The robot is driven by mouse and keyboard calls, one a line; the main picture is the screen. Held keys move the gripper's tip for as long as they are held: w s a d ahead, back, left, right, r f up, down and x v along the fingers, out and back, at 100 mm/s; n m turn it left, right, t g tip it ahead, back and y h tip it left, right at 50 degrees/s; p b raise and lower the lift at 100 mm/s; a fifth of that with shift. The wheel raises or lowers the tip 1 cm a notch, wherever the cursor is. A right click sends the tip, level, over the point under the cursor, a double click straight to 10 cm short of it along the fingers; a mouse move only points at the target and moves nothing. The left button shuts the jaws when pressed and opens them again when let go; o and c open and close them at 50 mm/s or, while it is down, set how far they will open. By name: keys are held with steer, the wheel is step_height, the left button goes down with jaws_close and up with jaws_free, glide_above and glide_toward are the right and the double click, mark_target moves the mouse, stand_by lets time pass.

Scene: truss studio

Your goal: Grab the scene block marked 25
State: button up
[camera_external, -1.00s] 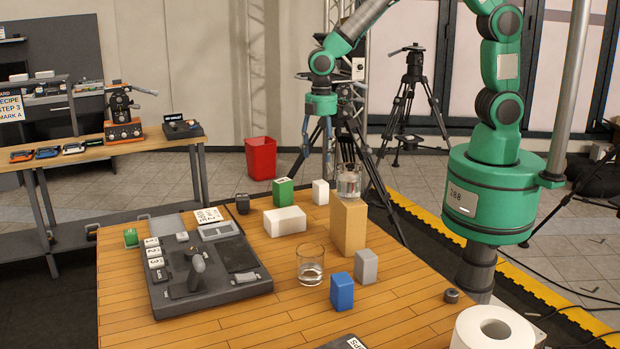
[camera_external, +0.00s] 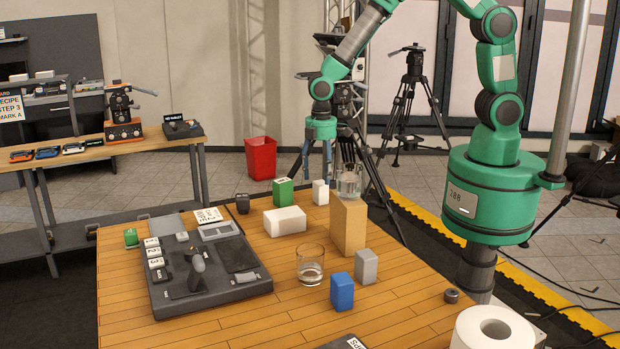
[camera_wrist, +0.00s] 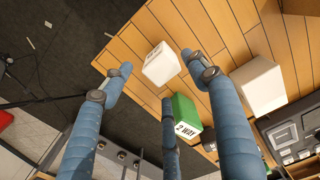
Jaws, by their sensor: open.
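A small white block (camera_external: 320,192) stands upright at the far edge of the wooden table. In the wrist view, this white block (camera_wrist: 160,64) has dark print on its top, too small to read, so I cannot confirm a 25. A green block (camera_external: 284,191) stands to its left; in the wrist view the green block (camera_wrist: 184,116) has a white label that seems to read "2 WAY". My gripper (camera_external: 317,172) is open and empty, just above the small white block. In the wrist view my gripper's blue fingers (camera_wrist: 157,66) are spread around that block.
A tan block (camera_external: 348,228) with a glass of water (camera_external: 348,181) on top stands close at the right. A larger white block (camera_external: 285,221) lies in front. An empty-looking glass (camera_external: 310,264), a blue block (camera_external: 342,291) and a grey block (camera_external: 366,266) are nearer.

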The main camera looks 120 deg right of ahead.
mark_target(321, 182)
steer(key=shift+a+f, duration=0.15)
steer(key=shift+f, duration=2.45)
steer(key=c, duration=1.3)
